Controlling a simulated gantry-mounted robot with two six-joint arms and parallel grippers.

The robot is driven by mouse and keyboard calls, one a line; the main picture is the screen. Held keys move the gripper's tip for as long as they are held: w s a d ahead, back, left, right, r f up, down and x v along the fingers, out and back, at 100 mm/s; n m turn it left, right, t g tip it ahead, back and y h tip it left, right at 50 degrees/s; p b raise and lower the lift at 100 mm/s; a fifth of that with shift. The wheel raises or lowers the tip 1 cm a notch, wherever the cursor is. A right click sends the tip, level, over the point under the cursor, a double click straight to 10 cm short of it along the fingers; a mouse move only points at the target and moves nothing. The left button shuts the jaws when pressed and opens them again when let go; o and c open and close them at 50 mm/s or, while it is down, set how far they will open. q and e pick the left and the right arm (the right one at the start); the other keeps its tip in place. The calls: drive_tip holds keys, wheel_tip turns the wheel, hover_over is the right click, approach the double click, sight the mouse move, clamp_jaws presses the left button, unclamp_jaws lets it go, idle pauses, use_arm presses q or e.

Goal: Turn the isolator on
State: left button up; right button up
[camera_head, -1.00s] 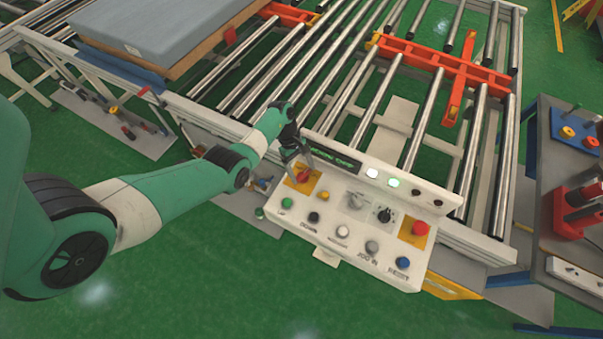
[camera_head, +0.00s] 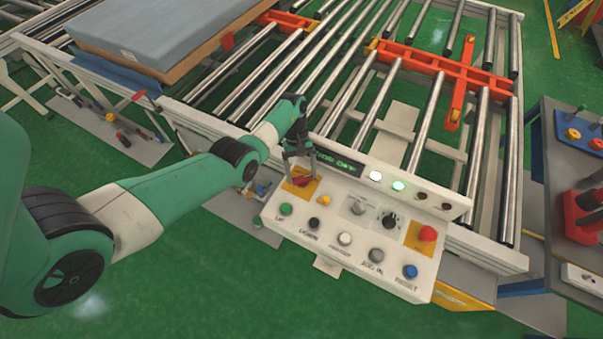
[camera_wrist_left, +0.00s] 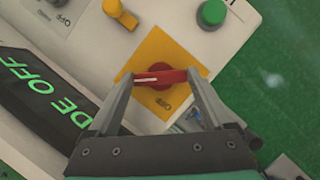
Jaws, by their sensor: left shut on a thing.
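The isolator is a red rotary handle (camera_wrist_left: 160,77) on a yellow square plate (camera_wrist_left: 158,50), at the left end of the white control panel (camera_head: 330,211). In the head view the red handle (camera_head: 301,181) shows below my left gripper (camera_head: 300,170). In the left wrist view my left gripper (camera_wrist_left: 160,84) has one finger at each end of the handle and is shut on it. The handle lies crosswise between the fingers. My right gripper is not in view.
The panel carries several buttons, a yellow switch (camera_head: 324,198), a black knob (camera_head: 389,220) and a red stop button (camera_head: 427,234). A green-lettered display (camera_wrist_left: 40,85) stands beside the isolator. A roller conveyor (camera_head: 330,85) lies behind, with a grey mattress (camera_head: 150,30) at upper left.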

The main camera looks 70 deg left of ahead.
use_arm(q)
drive_tip(key=o, duration=1.1)
drive_tip(key=shift+o, duration=0.2)
drive_tip(key=shift+r, duration=0.1)
drive_tip(key=p+v, duration=0.1)
drive_tip(key=v, duration=1)
drive_tip(key=shift+r, duration=0.15)
drive_tip(key=shift+a, duration=0.15)
